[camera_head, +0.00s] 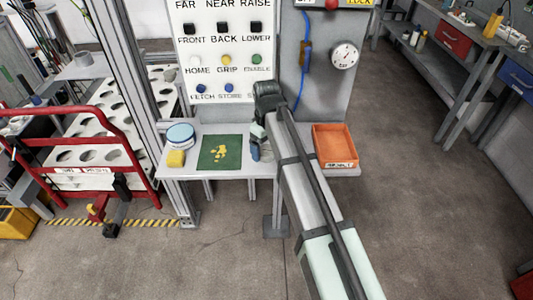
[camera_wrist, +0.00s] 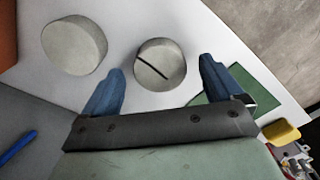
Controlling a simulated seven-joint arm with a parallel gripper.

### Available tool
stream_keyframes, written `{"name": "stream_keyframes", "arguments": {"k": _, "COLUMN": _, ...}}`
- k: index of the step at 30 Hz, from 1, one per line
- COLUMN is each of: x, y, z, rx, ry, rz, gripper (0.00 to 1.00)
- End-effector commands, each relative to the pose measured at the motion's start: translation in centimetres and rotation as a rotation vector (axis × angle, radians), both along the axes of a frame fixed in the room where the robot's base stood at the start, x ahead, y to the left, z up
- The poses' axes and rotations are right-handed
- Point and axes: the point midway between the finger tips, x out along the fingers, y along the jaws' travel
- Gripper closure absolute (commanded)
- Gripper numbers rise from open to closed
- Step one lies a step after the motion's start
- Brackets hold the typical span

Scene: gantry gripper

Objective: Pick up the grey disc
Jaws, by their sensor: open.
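In the wrist view, two round pale grey discs lie on the white shelf (camera_wrist: 120,18). One disc (camera_wrist: 158,55) has a black line across its top and shows between the fingertips of my gripper (camera_wrist: 161,68). The other disc (camera_wrist: 74,45) is plain and sits to the left, outside the left finger. My gripper is open, with blue fingers, and holds nothing. I cannot tell how far its tips are above the shelf.
A green mat (camera_head: 206,161) with yellow spots lies left of my gripper. A yellow block (camera_head: 176,158) and a round blue-topped container (camera_head: 180,135) are further left. An orange tray (camera_head: 334,131) stands to the right. A button panel (camera_head: 226,45) rises behind the shelf.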

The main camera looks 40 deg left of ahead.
Motion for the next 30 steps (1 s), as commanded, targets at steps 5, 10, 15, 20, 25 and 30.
{"name": "stream_keyframes", "arguments": {"k": 5, "x": -0.04, "y": -0.03, "z": -1.30, "rx": -0.001, "ry": 0.000, "rz": 0.000, "gripper": 0.07}}
{"name": "stream_keyframes", "arguments": {"k": 10, "x": -0.03, "y": 0.00, "z": -1.28, "rx": 0.000, "ry": 0.000, "rz": 0.000, "gripper": 0.07}}
{"name": "stream_keyframes", "arguments": {"k": 15, "x": -0.02, "y": 0.00, "z": -1.27, "rx": 0.000, "ry": 0.000, "rz": 0.000, "gripper": 0.21}}
{"name": "stream_keyframes", "arguments": {"k": 20, "x": -0.02, "y": 0.00, "z": -1.27, "rx": 0.000, "ry": 0.000, "rz": 0.000, "gripper": 0.36}}
{"name": "stream_keyframes", "arguments": {"k": 25, "x": -0.02, "y": 0.00, "z": -1.26, "rx": 0.000, "ry": 0.000, "rz": 0.000, "gripper": 0.53}}
{"name": "stream_keyframes", "arguments": {"k": 30, "x": -0.02, "y": 0.00, "z": -1.26, "rx": 0.000, "ry": 0.000, "rz": 0.000, "gripper": 0.69}}
